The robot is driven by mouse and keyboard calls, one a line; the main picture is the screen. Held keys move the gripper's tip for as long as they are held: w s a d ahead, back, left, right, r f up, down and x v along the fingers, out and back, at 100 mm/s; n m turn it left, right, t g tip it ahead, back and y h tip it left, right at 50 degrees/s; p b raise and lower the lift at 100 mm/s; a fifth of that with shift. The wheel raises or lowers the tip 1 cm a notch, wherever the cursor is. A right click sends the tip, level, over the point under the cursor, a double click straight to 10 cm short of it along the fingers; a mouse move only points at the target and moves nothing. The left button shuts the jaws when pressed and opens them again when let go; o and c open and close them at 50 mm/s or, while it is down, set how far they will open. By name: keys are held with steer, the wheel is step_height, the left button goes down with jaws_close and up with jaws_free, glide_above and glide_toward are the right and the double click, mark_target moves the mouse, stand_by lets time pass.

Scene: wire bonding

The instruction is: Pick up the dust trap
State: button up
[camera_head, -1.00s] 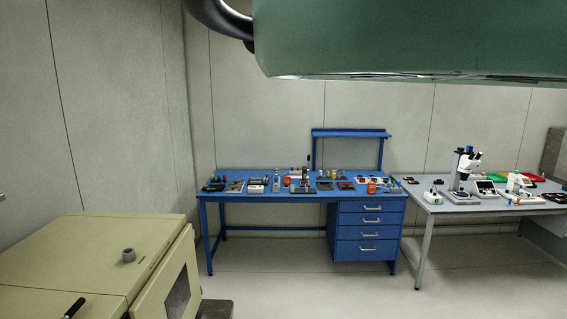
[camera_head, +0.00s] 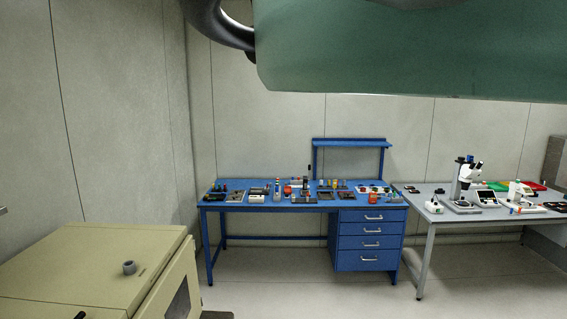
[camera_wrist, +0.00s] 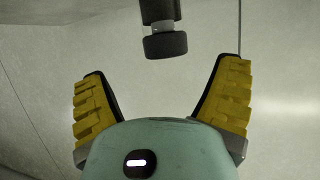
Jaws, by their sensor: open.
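I cannot pick out the dust trap for certain in either view. Many small items stand on the blue workbench (camera_head: 330,204) in the head view, too small to name. My gripper (camera_wrist: 161,72) shows in the wrist view with its two yellow-padded fingers spread wide and nothing between the pads. A dark cylinder with a narrower grey neck (camera_wrist: 165,42) shows beyond the fingertips at the top of that view. I cannot tell what it is. The gripper's fingers do not show in the head view.
A cream cabinet (camera_head: 90,263) with a small grey ring-shaped part (camera_head: 129,267) on top stands at the near left. A grey table (camera_head: 440,213) with a microscope (camera_head: 467,180) stands at the right. Open floor (camera_head: 300,280) lies before the blue bench.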

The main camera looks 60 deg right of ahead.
steer(key=p+x, duration=0.2)
steer(key=p, duration=0.1)
steer(key=p+x, duration=0.2)
steer(key=p, duration=0.1)
steer(key=shift+a+f, duration=0.25)
steer(key=shift+a, duration=0.2)
steer(key=shift+w+a+f+p, duration=0.1)
steer(key=shift+w+f+p, duration=0.15)
steer(key=shift+f+p, duration=0.1)
steer(key=shift+r, duration=0.1)
steer(key=c, duration=1.4)
steer(key=shift+r+b, duration=0.15)
steer(key=shift+b, duration=0.35)
